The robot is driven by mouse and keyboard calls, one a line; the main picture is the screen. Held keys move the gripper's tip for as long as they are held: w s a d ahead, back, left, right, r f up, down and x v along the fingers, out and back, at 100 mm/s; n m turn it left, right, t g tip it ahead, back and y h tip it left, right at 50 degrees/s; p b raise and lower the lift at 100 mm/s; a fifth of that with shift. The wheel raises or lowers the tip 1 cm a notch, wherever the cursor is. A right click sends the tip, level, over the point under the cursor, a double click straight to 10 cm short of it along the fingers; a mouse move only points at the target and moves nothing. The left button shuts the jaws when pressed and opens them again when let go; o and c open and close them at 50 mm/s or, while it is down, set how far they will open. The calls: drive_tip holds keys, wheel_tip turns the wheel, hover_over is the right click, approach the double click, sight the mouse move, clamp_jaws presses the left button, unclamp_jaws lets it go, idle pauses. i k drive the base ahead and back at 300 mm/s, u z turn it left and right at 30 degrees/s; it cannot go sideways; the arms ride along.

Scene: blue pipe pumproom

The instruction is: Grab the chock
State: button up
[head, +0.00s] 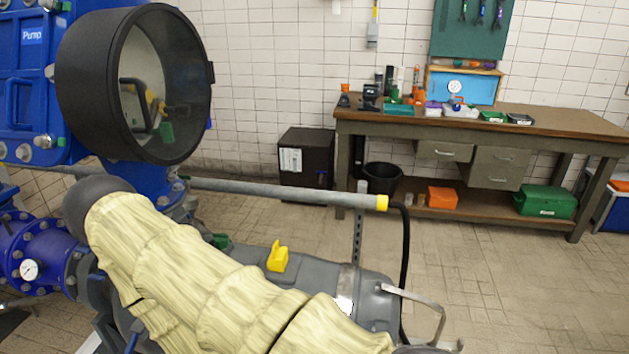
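A small yellow wedge-shaped block (277,258), which looks like the chock, sits on top of a grey machine casing (330,283) in the lower middle of the head view. It has a raised end and a lower step. My arm, in a cream ribbed sleeve, runs from the bottom right to a dark rounded joint at the left. It passes in front of the casing, to the left of and below the yellow block. I cannot make out my gripper. Nothing is seen touching the block.
A big black round housing (70,85) with a glassy face stands at the upper left beside blue pump parts (25,95). A grey pipe with a yellow end (300,193) crosses behind the block. A metal handle (425,305) stands at right. The workbench (560,125) is farther back; floor between is clear.

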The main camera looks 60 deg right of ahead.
sight(278, 259)
drive_tip(key=z, duration=1.65)
